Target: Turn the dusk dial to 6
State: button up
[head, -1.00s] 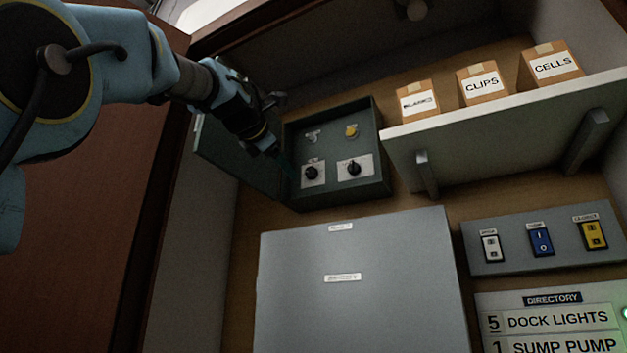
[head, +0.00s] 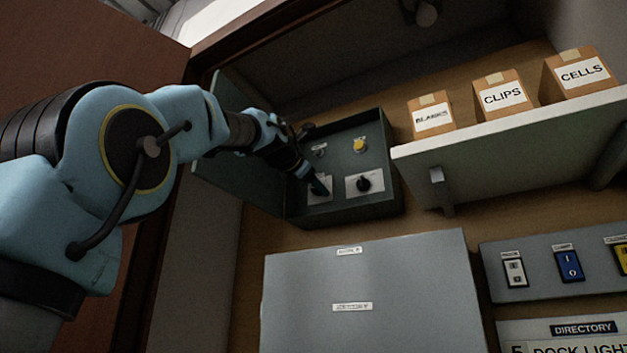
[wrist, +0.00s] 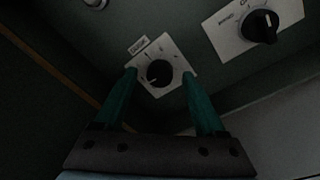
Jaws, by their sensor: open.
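Two black dials on white plates sit in the open green box. The left dial (wrist: 159,73) has a small tag above its plate that is too blurred to read surely; I take it as the dusk dial. Its white mark seems to point lower left, and its scale numbers are unreadable. My gripper (wrist: 160,76) is open, its green fingers on either side of this dial's plate; contact cannot be told. In the head view my gripper (head: 320,187) partly covers that dial. The right dial (wrist: 260,26) also shows in the head view (head: 363,184).
The green box (head: 392,208) has its door (head: 238,160) swung open to the left. A yellow knob (head: 359,145) sits above the dials. A shelf (head: 500,150) with boxes juts out at right. A grey cabinet (head: 370,290) lies below.

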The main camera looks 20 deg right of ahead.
grip_shut()
dwell(0.7)
